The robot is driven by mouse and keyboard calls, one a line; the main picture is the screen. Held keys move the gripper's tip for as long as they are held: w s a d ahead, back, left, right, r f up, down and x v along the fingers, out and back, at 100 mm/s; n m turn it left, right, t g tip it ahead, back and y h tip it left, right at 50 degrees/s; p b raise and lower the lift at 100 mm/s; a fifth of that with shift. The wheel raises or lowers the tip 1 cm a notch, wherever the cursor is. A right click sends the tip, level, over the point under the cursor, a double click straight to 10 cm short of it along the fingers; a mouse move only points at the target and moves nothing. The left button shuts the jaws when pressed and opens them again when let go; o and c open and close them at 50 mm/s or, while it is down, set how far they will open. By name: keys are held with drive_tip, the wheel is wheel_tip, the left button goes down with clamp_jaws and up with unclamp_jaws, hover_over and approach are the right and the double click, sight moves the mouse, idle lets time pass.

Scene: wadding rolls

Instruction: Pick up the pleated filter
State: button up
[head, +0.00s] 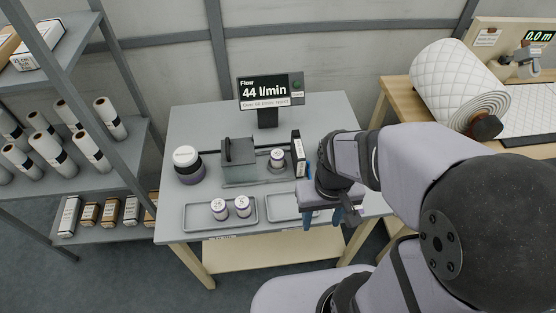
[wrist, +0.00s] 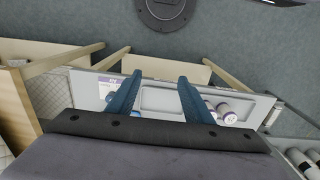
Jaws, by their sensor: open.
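Two small white cartridges with purple bands, one marked 25 (head: 219,209) and one beside it (head: 242,206), stand upright in the left grey tray (head: 190,226). A similar cartridge (head: 277,160) stands on the grey test rig (head: 240,173). I cannot make out pleats, so I cannot tell which is the pleated filter. My gripper (head: 323,217) is open over the right tray (head: 282,207), which it partly hides. In the wrist view its two blue fingers (wrist: 160,80) are spread with nothing between them, and the cartridges (wrist: 228,115) show to the right.
A dark jar with a white lid (head: 186,165) stands left of the rig. A flow display (head: 268,93) stands behind. A shelf of rolls (head: 90,150) is at left. A quilted roll (head: 455,85) lies on the right bench.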

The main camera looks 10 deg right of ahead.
drive_tip(key=t+b, duration=1.2)
drive_tip(key=b, duration=0.4)
approach(279, 159)
drive_tip(key=f, duration=0.1)
drive_tip(key=w+f, duration=0.1)
drive_tip(key=f, duration=0.1)
drive_tip(key=w+f, duration=0.1)
drive_tip(key=shift+f, duration=0.15)
drive_tip(key=shift+w+a+t+b, duration=0.1)
drive_tip(key=shift+w+t+b, duration=0.55)
drive_tip(key=shift+t, duration=0.15)
drive_tip(key=shift+w+r+t+b, duration=0.3)
drive_tip(key=shift+r+t+b, duration=0.05)
drive_tip(key=shift+t, duration=0.15)
drive_tip(key=shift+w, duration=0.1)
